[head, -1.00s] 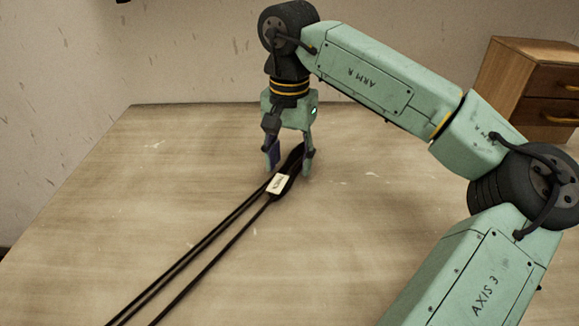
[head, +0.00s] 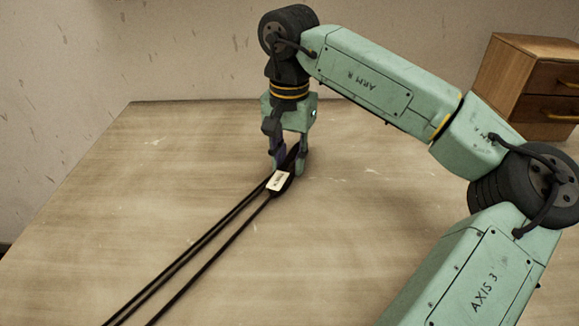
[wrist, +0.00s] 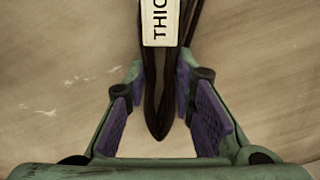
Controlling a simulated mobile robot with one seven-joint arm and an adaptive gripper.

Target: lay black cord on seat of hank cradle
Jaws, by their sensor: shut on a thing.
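A black cord (head: 287,187) lies on the table as a long narrow hank, running from under my gripper to the lower left edge of the head view. A white tag (head: 278,181) with dark lettering sits on it near the far end. My gripper (head: 288,168) points down and is shut on the cord just beyond the tag. In the wrist view, the cord's looped end (wrist: 158,128) lies between the purple finger pads, and the tag (wrist: 160,22) reads "THIC", cut off by the frame. The hank cradle is not in view.
A plain wall is behind.

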